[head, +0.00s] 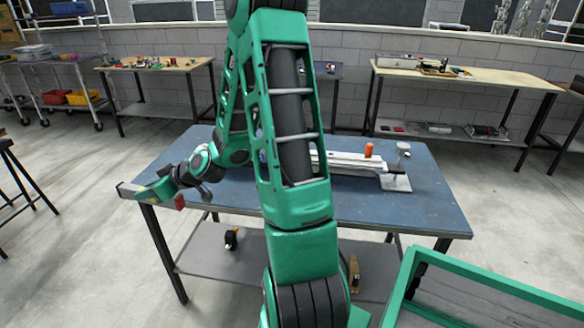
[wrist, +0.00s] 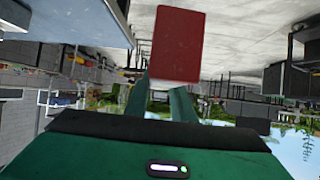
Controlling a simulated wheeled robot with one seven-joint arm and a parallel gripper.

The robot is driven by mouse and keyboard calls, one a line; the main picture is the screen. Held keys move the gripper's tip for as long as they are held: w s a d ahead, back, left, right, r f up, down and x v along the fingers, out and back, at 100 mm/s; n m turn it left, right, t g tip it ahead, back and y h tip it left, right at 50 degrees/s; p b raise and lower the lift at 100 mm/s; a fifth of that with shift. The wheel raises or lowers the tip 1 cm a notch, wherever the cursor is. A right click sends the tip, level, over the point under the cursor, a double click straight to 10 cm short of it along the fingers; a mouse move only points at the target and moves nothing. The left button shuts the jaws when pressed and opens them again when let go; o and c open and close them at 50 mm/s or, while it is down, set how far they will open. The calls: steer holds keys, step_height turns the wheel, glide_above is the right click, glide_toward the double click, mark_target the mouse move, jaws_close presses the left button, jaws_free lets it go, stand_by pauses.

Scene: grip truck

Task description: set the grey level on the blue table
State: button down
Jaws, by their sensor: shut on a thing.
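The grey level (head: 180,202) is a bar with a dark red end. In the head view it shows at the front left corner of the blue table (head: 418,206), with its far end past the table's left edge. My gripper (head: 160,189) is shut on it and points left. In the wrist view the level (wrist: 178,45) shows as a dark red end face at my fingertips (wrist: 168,90), hiding the rest of its length. The gap between level and tabletop cannot be judged.
A long pale bar (head: 345,161), an orange cylinder (head: 368,150) and a grey metal stand (head: 397,182) occupy the table's back right. My arm hides the table's middle. Its front left part looks clear. A green-framed structure (head: 480,275) stands at the front right.

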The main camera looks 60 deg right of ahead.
steer(key=s+d+r+n+y, duration=0.1)
steer(key=s+d, duration=0.7)
steer(key=s, duration=0.3)
steer(key=s+d+r, duration=0.2)
steer(key=s+d, duration=0.6)
steer(key=s, duration=0.2)
steer(key=w+d+f, duration=0.1)
steer(key=d+f, duration=0.1)
steer(key=d, duration=0.1)
steer(key=d+f, duration=0.2)
steer(key=d, duration=0.2)
steer(key=w+d+f, duration=0.1)
steer(key=d+f, duration=0.2)
steer(key=shift+w+d, duration=0.25)
steer(key=shift+w, duration=0.05)
steer(key=shift+f, duration=2)
steer(key=c, duration=1.5)
jaws_free()
